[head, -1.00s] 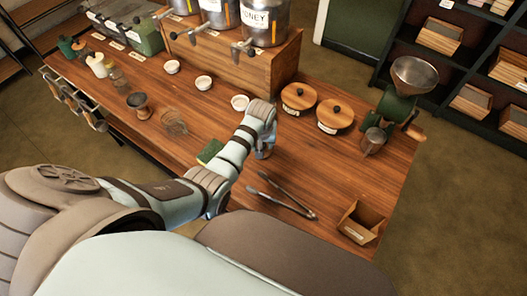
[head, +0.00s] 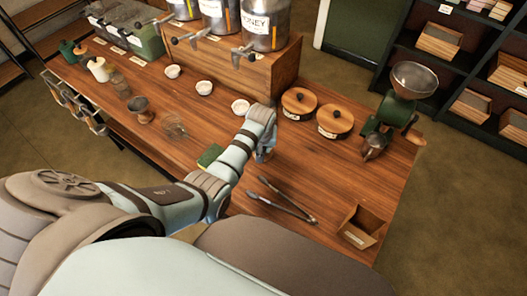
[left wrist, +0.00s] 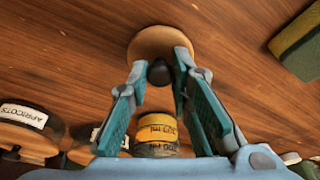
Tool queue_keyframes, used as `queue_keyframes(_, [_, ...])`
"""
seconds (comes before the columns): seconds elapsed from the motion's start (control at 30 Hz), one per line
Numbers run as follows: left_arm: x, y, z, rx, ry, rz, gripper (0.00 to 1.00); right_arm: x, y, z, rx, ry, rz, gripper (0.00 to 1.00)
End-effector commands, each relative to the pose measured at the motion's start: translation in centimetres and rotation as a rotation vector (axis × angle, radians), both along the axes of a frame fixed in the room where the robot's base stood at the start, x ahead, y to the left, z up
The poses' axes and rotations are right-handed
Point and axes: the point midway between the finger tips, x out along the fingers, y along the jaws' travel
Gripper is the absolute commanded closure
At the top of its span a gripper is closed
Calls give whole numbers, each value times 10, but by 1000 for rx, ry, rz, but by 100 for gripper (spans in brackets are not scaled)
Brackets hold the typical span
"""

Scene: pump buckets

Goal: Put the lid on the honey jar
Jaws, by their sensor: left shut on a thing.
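In the left wrist view, a round wooden lid (left wrist: 160,42) with a dark knob (left wrist: 159,73) shows between the fingers of my left gripper (left wrist: 168,75). The fingers are shut on the knob. In the head view my left gripper (head: 265,152) is over the middle of the table, and the arm hides the lid. A clear glass vessel (head: 175,128) stands to the left of it; I cannot tell whether it is the honey jar. A metal bucket labelled HONEY (head: 266,28) stands on the wooden riser. My right gripper is not in view.
Two wooden-lidded jars (head: 299,101) (head: 335,119) stand right of the gripper. A green grinder (head: 388,120), tongs (head: 285,200), a small box (head: 361,228) and a green sponge (head: 209,156) surround free table (head: 320,165). White bowls (head: 240,106) stand before the riser (head: 262,72).

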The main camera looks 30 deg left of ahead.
Motion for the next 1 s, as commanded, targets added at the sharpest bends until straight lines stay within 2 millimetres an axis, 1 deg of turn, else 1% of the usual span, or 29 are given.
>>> queue_keyframes(0.03, [0,0,7,0,0,0,92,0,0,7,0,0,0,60])
queue_keyframes(0.33, [0,0,23,-1,-1,0,92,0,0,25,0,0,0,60])
queue_keyframes(0.7, [0,0,41,-1,-1,0,92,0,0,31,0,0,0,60])
queue_keyframes(1.0, [0,0,41,0,-1,0,92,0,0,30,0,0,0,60])
